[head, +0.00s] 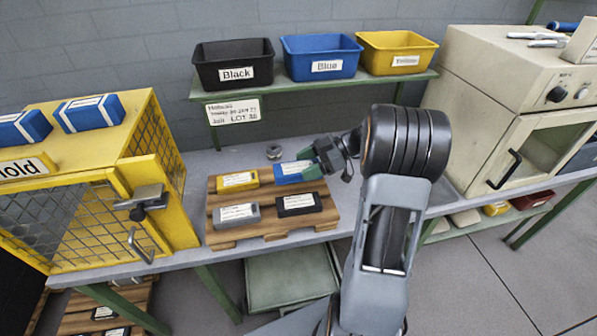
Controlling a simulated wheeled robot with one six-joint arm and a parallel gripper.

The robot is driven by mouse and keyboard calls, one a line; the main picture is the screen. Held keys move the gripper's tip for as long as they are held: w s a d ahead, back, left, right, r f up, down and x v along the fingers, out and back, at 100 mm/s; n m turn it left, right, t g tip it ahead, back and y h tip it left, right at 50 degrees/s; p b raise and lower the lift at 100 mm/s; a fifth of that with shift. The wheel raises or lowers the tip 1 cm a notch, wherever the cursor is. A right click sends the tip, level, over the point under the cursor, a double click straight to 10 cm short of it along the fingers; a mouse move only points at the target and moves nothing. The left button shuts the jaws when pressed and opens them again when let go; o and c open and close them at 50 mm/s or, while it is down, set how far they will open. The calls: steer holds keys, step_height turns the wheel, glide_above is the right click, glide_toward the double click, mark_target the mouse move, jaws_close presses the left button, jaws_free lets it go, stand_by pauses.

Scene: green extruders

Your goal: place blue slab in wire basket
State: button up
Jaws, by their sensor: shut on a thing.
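A blue slab (287,178) with a white label is at the back right of the wooden pallet (222,235) on the bench. My gripper (312,169), with green fingers, is shut on its right end. I cannot tell whether the slab still touches the pallet. A yellow cage (170,215) with wire mesh sides and a sign ending in "old" stands at the left. Two more blue slabs lie on its top, one at the left (22,128) and one at the right (90,113). I see no separate wire basket clearly.
The pallet also holds a yellow slab (237,182), a grey slab (238,215) and a black slab (298,204). Black (233,65), blue (320,58) and yellow (397,53) bins stand on a shelf behind. A cream oven (520,110) stands at the right.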

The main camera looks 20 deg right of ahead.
steer(key=w+f, duration=0.2)
steer(key=w+d+f, duration=0.1)
steer(key=f, duration=0.1)
steer(key=w+f+p, duration=0.1)
steer(key=w+f, duration=0.1)
steer(key=shift+w+d, duration=0.25)
steer(key=shift+w, duration=0.1)
steer(key=f, duration=0.1)
steer(key=f+p, duration=0.1)
steer(key=f, duration=0.1)
steer(key=shift+w, duration=0.2)
steer(key=shift+f, duration=0.3)
steer(key=shift+f+b, duration=0.2)
steer(key=shift+b, duration=0.15)
steer(key=o, duration=1.1)
steer(key=shift+r, duration=0.15)
